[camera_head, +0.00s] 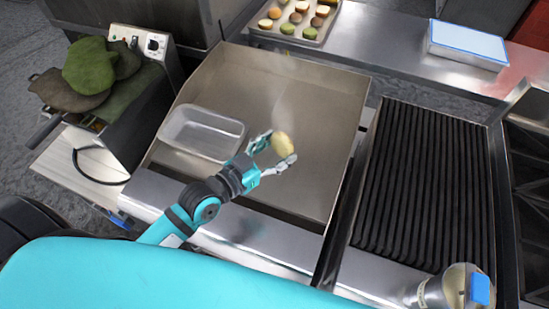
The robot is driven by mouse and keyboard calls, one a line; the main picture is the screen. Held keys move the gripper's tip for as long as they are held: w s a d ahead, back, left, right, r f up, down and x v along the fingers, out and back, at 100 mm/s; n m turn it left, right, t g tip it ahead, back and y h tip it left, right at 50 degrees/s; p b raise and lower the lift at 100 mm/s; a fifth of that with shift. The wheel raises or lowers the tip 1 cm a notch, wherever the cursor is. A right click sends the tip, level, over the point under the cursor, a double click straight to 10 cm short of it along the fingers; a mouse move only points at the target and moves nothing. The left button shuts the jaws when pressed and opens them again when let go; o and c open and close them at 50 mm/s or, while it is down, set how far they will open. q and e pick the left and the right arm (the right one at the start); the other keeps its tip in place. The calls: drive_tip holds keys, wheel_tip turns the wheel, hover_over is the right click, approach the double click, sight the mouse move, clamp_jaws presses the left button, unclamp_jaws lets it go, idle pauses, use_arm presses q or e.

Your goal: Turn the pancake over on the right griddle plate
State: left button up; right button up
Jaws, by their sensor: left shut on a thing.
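My left gripper (275,153) reaches over the flat steel griddle plate (318,96) from the lower left. It is shut on a small round yellowish piece (283,145), which looks like the pancake and sits between the two fingertips. From this angle I cannot tell whether the piece touches the plate or is held just above it, nor which side faces up. My right gripper is not in view.
A clear rectangular tub (203,134) stands left of my gripper. A black ribbed grill (424,185) lies to the right, with a metal canister (445,288) at its front. A tray of small round cakes (296,20) and a blue-topped box (467,43) stand behind.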

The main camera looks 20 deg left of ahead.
use_arm(q)
drive_tip(key=f+n+t+y+b, duration=0.1)
drive_tip(key=t+y+b, duration=0.1)
drive_tip(key=b, duration=0.2)
drive_tip(key=w+n+t+y+b, duration=0.1)
drive_tip(key=n+t+y+b, duration=0.1)
drive_tip(key=t+b, duration=0.1)
drive_tip(key=d+f+n+t+y+b, duration=0.1)
drive_tip(key=n+t+y+b, duration=0.1)
drive_tip(key=b, duration=0.2)
drive_tip(key=shift+w+f+t+b, duration=0.3)
drive_tip(key=shift+w+b, duration=0.05)
drive_tip(key=shift+w, duration=0.05)
drive_tip(key=shift+a+f+b, duration=0.1)
drive_tip(key=shift+f+b, duration=0.25)
drive_tip(key=shift+f, duration=0.45)
drive_tip(key=o, duration=1.1)
drive_tip(key=shift+o, duration=0.5)
drive_tip(key=shift+s, duration=0.15)
drive_tip(key=s+p, duration=0.3)
drive_tip(key=s, duration=0.6)
drive_tip(key=shift+a+r, duration=0.15)
drive_tip(key=shift+r, duration=0.1)
